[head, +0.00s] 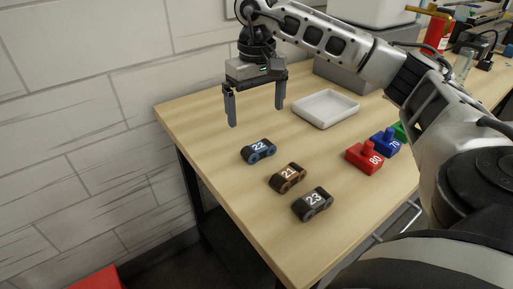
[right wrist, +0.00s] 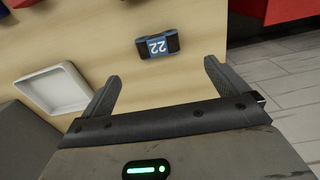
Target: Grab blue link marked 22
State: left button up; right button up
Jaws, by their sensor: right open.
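The blue link marked 22 (head: 258,151) lies on the wooden table near its left edge. It also shows in the right wrist view (right wrist: 157,45), ahead of the fingers and roughly between them. My right gripper (head: 256,112) is open and empty, with its fingers pointing down above the table, behind the link in the head view. The gripper also shows in the right wrist view (right wrist: 160,85) with its two fingers spread wide. It does not touch the link. My left gripper is not in view.
The brown link marked 21 (head: 287,178) and the dark link marked 23 (head: 313,204) lie in front of link 22. A white tray (head: 325,108) sits to the right of my gripper. A red block (head: 364,159) and a blue block (head: 385,142) stand further right.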

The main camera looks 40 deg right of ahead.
send_over(259, 146)
jog(key=f, duration=0.4)
jog(key=shift+w+a+f, duration=0.15)
jog(key=shift+w, duration=0.1)
jog(key=shift+s+f+p, duration=0.2)
jog(key=shift+f+p, duration=0.25)
jog(key=shift+f, duration=2.2)
jog(key=c, duration=1.1)
